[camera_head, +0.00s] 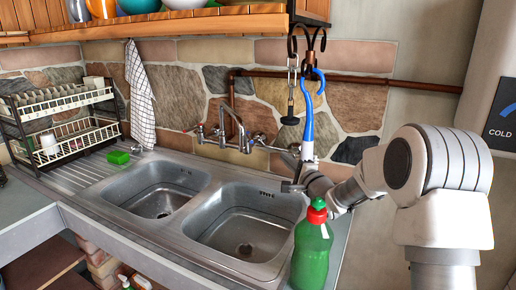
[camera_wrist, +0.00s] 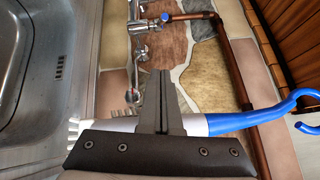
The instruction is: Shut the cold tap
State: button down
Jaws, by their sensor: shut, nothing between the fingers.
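The cold tap, with a blue-marked handle (camera_head: 259,138), is on the right side of the wall-mounted mixer above the sink. It also shows near the top of the wrist view (camera_wrist: 165,17). Whether the tap runs is unclear.
A blue-handled brush (camera_head: 308,112) hangs from a hook very close to my gripper, crossing behind the fingers in the wrist view (camera_wrist: 240,121). A green bottle (camera_head: 312,250) stands at the front. A copper pipe (camera_head: 345,81) runs along the wall. A dish rack (camera_head: 62,101) is left.

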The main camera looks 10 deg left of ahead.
aim_at(249, 139)
jog(key=w+a+r, duration=0.1)
jog(key=w+a, duration=0.6)
jog(key=a, duration=0.1)
jog(key=shift+a+r, duration=0.15)
jog(key=shift+a, duration=0.15)
jog(key=shift+s+a, duration=0.15)
jog(key=shift+a, duration=0.2)
dwell(0.5)
jog(key=shift+s+a, duration=0.1)
jog(key=shift+a, duration=0.05)
jog(key=shift+s+a+b, duration=0.2)
jog(key=shift+a+b, duration=0.1)
jog(key=shift+a, duration=0.5)
jog(key=shift+s+a+b, duration=0.15)
jog(key=shift+a+b, duration=0.1)
jog(key=shift+a, duration=0.55)
jog(key=shift+s+a+b, duration=0.2)
jog(key=shift+a+b, duration=0.1)
jog(key=shift+a, duration=0.5)
jog(key=shift+d, duration=0.1)
